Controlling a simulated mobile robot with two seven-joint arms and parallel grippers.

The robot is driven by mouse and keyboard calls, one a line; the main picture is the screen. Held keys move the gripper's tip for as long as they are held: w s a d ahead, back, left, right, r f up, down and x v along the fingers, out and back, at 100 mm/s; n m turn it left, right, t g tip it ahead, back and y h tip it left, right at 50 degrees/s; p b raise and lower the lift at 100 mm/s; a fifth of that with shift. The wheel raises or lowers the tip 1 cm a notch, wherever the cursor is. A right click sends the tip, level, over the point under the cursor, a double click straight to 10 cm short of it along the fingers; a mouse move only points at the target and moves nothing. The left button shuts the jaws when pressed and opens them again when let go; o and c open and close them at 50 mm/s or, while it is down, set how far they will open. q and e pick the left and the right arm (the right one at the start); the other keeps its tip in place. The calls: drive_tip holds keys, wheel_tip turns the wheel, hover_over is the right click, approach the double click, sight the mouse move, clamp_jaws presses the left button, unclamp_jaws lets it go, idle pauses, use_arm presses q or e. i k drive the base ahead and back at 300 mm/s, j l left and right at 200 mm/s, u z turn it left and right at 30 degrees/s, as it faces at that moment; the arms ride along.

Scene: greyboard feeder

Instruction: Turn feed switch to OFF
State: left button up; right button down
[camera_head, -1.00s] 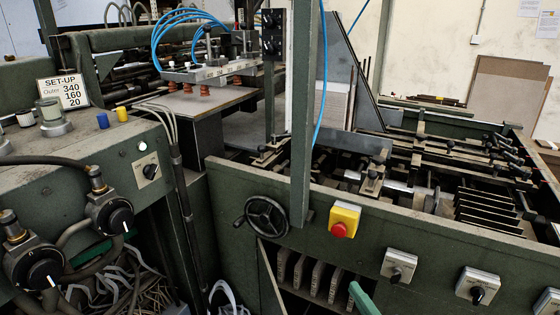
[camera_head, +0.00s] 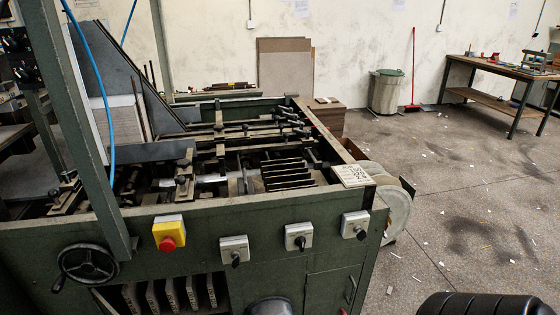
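Three rotary switches on pale plates sit in a row on the green machine's front panel. They are the left switch (camera_head: 235,251), the middle switch (camera_head: 299,238) and the right switch (camera_head: 355,226), each with a dark knob. Their labels are too small to read, so I cannot tell which is the feed switch or its setting. A yellow box with a red button (camera_head: 169,233) is left of them. Neither of my grippers is in view.
A black handwheel (camera_head: 87,265) is at the panel's left. The green machine (camera_head: 215,217) fills the left and middle. A pale round disc (camera_head: 397,216) stands at its right end. Open floor (camera_head: 460,220) lies to the right. A workbench (camera_head: 500,70) stands at the back right.

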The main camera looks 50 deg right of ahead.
sight(300, 242)
drive_tip(key=z, duration=1.6)
